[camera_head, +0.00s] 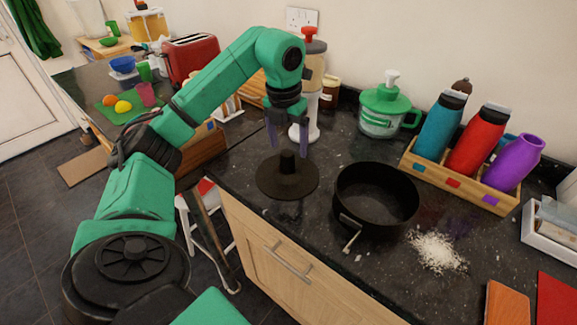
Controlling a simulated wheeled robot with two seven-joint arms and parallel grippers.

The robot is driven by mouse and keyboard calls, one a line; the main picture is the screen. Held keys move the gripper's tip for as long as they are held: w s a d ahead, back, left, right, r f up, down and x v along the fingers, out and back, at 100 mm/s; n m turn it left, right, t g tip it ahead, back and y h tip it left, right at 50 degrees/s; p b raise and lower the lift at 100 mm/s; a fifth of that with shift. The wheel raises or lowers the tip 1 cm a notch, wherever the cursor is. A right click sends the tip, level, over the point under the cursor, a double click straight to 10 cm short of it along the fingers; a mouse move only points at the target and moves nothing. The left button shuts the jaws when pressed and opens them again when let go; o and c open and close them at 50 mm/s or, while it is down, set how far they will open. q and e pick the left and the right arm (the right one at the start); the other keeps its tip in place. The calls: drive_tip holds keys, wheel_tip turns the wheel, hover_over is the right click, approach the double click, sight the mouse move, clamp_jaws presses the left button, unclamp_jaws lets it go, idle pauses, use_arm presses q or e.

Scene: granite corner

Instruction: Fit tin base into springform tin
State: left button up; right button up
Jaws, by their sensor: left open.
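The tin base (272,181) is a dark round disc with an upright central piece, lying flat on the granite worktop. The springform tin (376,218) is a black round ring just to its right, with a metal clasp at its front. The two are apart. My left gripper (288,146) points down over the tin base with its fingers apart, near the central piece. I cannot tell whether the fingers touch it. My right gripper is not in view.
A heap of white grains (437,252) lies right of the tin. A wooden crate (459,179) of coloured bottles stands behind, beside a green-lidded pump jar (387,111). A white dispenser (305,105) stands behind my left gripper. The worktop's front edge is close to the tin base.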

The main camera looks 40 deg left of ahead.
sight(287, 161)
use_arm(q)
wheel_tip(287, 161, down, 6)
drive_tip(key=shift+a+f+p, duration=0.1)
drive_tip(key=shift+f+p, duration=0.1)
drive_tip(key=shift+p, duration=0.25)
drive_tip(key=shift+s, duration=0.1)
clamp_jaws()
